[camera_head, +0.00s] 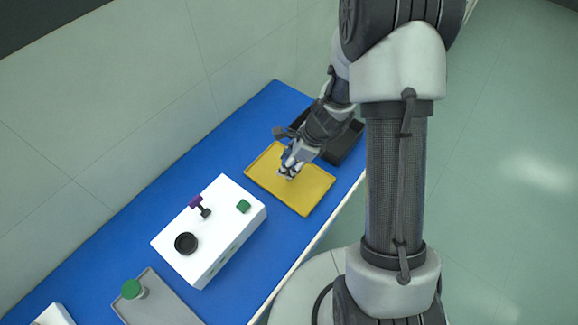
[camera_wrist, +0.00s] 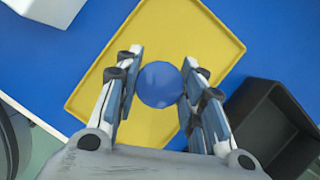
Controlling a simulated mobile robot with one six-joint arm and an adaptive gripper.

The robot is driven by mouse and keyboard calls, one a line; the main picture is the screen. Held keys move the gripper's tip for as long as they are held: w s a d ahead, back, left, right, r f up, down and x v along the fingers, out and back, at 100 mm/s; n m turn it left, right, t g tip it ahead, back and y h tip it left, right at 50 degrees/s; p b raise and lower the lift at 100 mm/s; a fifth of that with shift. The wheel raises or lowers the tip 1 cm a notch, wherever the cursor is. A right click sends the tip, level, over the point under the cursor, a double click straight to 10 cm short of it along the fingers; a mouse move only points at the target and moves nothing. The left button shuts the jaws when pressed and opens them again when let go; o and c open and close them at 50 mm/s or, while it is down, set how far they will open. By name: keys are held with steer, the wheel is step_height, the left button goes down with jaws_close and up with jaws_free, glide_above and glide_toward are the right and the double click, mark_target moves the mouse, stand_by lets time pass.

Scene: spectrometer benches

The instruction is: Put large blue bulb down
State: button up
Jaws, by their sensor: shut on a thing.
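The large blue bulb (camera_wrist: 160,84) shows as a round blue ball between the fingers in the wrist view. My gripper (camera_wrist: 158,86) is shut on it, with one finger at each side. In the head view my gripper (camera_head: 287,174) is over the yellow tray (camera_head: 312,202), and the bulb is hidden behind the fingers. The yellow tray (camera_wrist: 150,30) lies beneath the bulb in the wrist view. I cannot tell whether the bulb touches the tray. No other object shows on the tray.
A black bin (camera_head: 345,146) stands beside the tray's far end. A white box (camera_head: 225,212) with a purple-topped part, black ring and green button stands on the near side. A grey tray (camera_head: 160,302) holds a green-capped container (camera_head: 132,290). The blue bench (camera_head: 110,240) runs along the wall.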

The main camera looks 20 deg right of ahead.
steer(key=shift+f, duration=0.35)
steer(key=shift+f, duration=0.15)
steer(key=o, duration=1.2)
steer(key=shift+c, duration=0.2)
